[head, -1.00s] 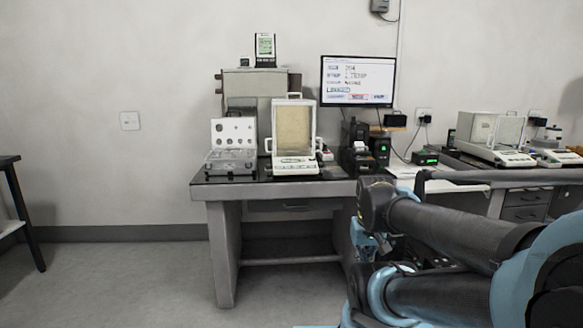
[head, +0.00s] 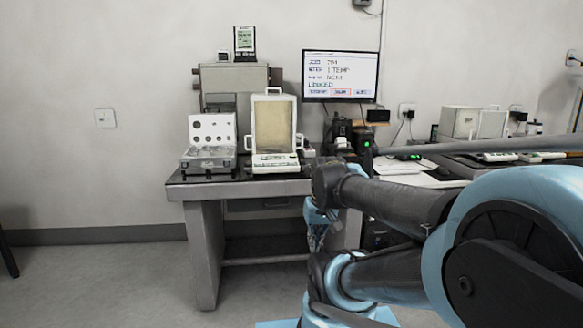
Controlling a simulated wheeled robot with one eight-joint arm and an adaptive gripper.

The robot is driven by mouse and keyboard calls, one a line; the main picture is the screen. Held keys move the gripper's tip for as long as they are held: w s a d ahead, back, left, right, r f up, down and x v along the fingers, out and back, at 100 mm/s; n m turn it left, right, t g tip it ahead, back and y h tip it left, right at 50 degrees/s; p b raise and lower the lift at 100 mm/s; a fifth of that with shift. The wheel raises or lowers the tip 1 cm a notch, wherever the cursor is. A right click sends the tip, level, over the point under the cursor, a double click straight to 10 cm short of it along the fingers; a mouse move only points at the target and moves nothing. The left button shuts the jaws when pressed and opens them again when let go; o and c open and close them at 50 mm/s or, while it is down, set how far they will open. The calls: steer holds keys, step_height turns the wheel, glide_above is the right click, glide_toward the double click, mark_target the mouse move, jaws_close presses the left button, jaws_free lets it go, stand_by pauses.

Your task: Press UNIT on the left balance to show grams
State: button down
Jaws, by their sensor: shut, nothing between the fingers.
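The left balance (head: 273,165) is a pale unit with a tall glass-sided draft shield, standing near the middle of the left table (head: 192,191). Its display and keys face me on the low front panel, but the UNIT key and the reading are too small to make out. My gripper (head: 317,242) hangs below my wrist, in front of the table's right end. It is small and partly hidden by my arm, shut and empty. It is lower than the tabletop in the picture, to the right of the balance and clearly apart from it.
An open case of weights (head: 210,156) sits left of the balance. Another balance (head: 474,124) is on the right-hand bench. Open floor (head: 110,285) lies at front left.

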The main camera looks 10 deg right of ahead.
steer(key=w+a+r+t+y, duration=0.25)
steer(key=w+r, duration=0.45)
steer(key=w, duration=0.5)
step_height(320, 180, up, 12)
steer(key=m+t+y, duration=0.1)
steer(key=t+y, duration=0.2)
steer(key=t, duration=0.3)
glide_above(292, 163)
steer(key=s+d, duration=0.1)
steer(key=s, duration=0.3)
steer(key=shift+s+r, duration=0.15)
steer(key=shift+r, duration=0.05)
steer(key=shift+f, duration=0.1)
steer(key=shift+w+f, duration=0.5)
steer(key=shift+f, duration=0.85)
steer(key=shift+w+f, duration=0.5)
steer(key=shift+f, duration=0.8)
steer(key=shift+w+f, duration=0.5)
steer(key=shift+f, duration=0.85)
steer(key=shift+w+f, duration=0.25)
steer(key=shift+f, duration=0.45)
steer(key=shift+r, duration=0.15)
steer(key=shift+s+r, duration=0.3)
steer(key=shift+r, duration=0.3)
